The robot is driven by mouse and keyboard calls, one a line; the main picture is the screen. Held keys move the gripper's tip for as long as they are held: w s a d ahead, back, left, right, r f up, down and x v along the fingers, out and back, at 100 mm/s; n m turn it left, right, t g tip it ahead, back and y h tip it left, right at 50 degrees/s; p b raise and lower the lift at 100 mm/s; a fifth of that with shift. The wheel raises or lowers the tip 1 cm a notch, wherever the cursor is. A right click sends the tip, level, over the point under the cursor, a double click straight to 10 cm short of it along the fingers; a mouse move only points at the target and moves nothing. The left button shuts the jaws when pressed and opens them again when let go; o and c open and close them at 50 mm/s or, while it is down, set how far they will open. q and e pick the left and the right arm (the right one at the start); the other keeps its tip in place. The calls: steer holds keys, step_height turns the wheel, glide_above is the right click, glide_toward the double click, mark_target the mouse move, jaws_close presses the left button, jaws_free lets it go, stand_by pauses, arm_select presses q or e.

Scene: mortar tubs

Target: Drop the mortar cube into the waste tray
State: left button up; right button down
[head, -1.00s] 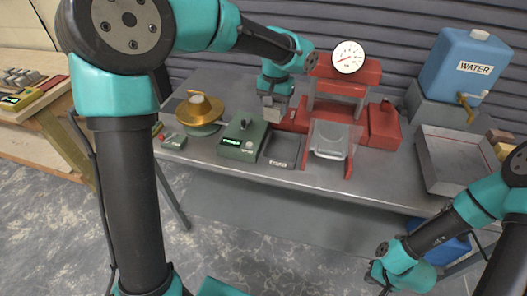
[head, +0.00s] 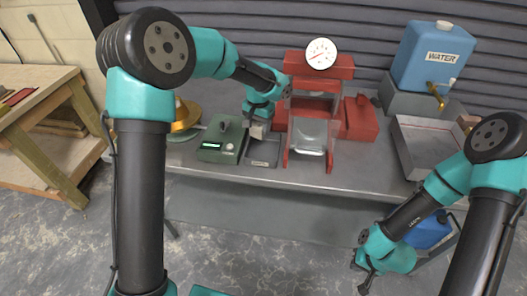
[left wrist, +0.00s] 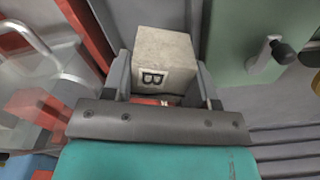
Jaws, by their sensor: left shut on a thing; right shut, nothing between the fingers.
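My left gripper (head: 258,128) is shut on the pale grey mortar cube (head: 256,131). In the left wrist view the cube (left wrist: 165,55) sits between the fingers, with a dark letter B mark facing the camera. The gripper and cube are over or at the rear of a small dark grey tray (head: 262,154), between the green box and the red press. I cannot tell whether the cube touches it. A larger grey tray (head: 408,150) stands at the right; no label shows which is the waste tray. My right gripper (head: 366,281) is shut and empty, low in front of the bench.
The red press (head: 360,120) with its gauge and clear guard (head: 310,138) stands right of the small tray. The green box (head: 221,140) is close on its left. A blue water container (head: 430,58) stands at the back right. A brass-coloured dish (head: 185,116) is partly hidden by my left arm.

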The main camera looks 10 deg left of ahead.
arm_select(q)
glide_above(259, 151)
steer(key=shift+w+f, duration=0.15)
steer(key=shift+f, duration=2.85)
steer(key=o, duration=1.2)
steer(key=shift+c, duration=0.2)
steer(key=shift+r, duration=0.1)
step_height(259, 151, up, 17)
steer(key=shift+r, duration=0.15)
